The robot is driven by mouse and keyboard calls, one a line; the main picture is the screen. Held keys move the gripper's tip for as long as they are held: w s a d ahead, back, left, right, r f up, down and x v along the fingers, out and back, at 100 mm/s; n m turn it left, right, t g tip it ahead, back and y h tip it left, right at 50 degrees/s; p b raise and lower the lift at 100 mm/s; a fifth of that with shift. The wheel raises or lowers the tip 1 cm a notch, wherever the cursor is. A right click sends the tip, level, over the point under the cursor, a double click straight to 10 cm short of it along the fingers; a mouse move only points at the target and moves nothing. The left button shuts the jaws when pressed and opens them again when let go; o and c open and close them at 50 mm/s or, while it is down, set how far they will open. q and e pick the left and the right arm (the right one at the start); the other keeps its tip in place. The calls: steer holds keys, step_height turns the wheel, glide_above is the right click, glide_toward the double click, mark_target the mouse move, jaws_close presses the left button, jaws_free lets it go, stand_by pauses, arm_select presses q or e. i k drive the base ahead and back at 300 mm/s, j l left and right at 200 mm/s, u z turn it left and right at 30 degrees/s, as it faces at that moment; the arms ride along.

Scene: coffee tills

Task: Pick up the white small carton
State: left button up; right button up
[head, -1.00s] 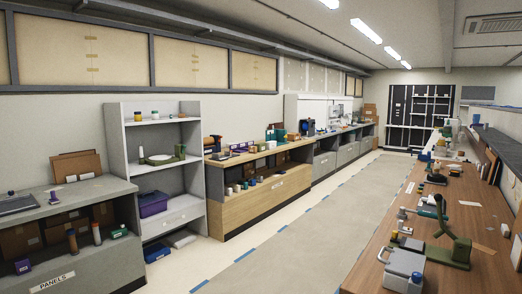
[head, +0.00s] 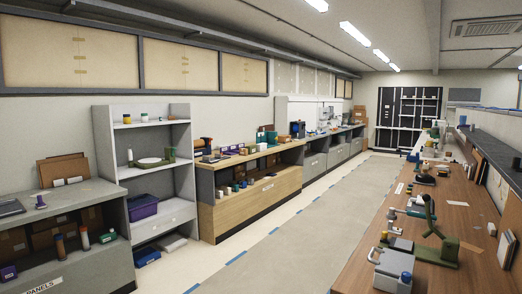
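A small white block (head: 491,229) stands on the wooden bench at the right, near its back edge. It may be the white small carton, but it is too small in the head view to tell for sure. Neither of my grippers is in view.
The long wooden bench (head: 460,215) at the right holds a green stand (head: 447,248), a white container (head: 393,268) and several small items. At the left are a grey shelf unit (head: 112,155) and low cabinets. The aisle floor (head: 300,225) between is clear.

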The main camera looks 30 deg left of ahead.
mark_target(263, 146)
steer(key=i+j+u, duration=0.3)
steer(key=u, duration=0.15)
steer(key=i+j+u, duration=0.5)
steer(key=i+u, duration=0.2)
steer(key=u, duration=0.15)
steer(key=i+j+u, duration=0.15)
steer(key=i, duration=0.35)
steer(key=i+u, duration=0.1)
steer(key=i, duration=0.35)
steer(key=i+l+z, duration=0.1)
steer(key=i+z, duration=0.7)
steer(key=i+j+z, duration=0.2)
steer(key=i+z, duration=0.65)
steer(key=i, duration=1.6)
steer(key=i+u, duration=0.15)
steer(key=i, duration=0.45)
steer(key=i+u, duration=0.1)
steer(key=i, duration=0.5)
steer(key=i+l+u, duration=0.15)
steer(key=i, duration=0.45)
steer(key=i+l+u, duration=0.15)
steer(key=i, duration=0.45)
steer(key=i+u, duration=0.25)
steer(key=i, duration=2.4)
steer(key=i+z, duration=0.15)
steer(key=i, duration=1.45)
